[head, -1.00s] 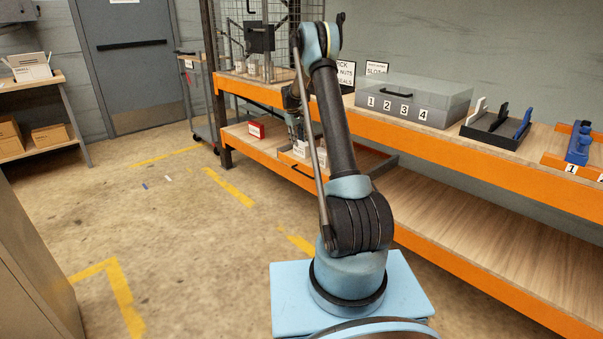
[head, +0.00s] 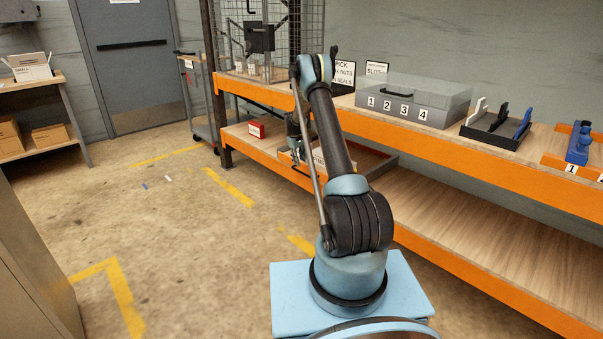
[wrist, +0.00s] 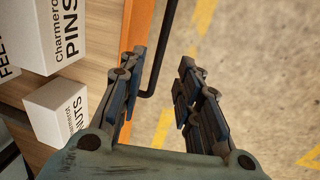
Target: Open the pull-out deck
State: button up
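The pull-out deck shows in the wrist view as a wooden surface with an orange front edge (wrist: 136,22), carrying white boxes. A black bar handle (wrist: 163,50) stands out from the orange edge. My gripper (wrist: 162,64) is open, with its fingers on either side of the bar and a clear gap on the right. In the head view my gripper (head: 297,150) is low at the lower shelf's front, small and partly hidden.
White boxes marked PINS (wrist: 62,32) and NUTS (wrist: 58,108) sit close to my left finger. The orange upper shelf beam (head: 425,141) runs above the lower shelf.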

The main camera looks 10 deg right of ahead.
jog(key=f, duration=0.5)
jog(key=d+f, duration=0.1)
jog(key=f, duration=0.1)
jog(key=shift+w+d+f, duration=0.1)
jog(key=shift+w+f, duration=0.05)
jog(key=shift+w, duration=0.25)
jog(key=shift+c, duration=0.5)
grip_shut()
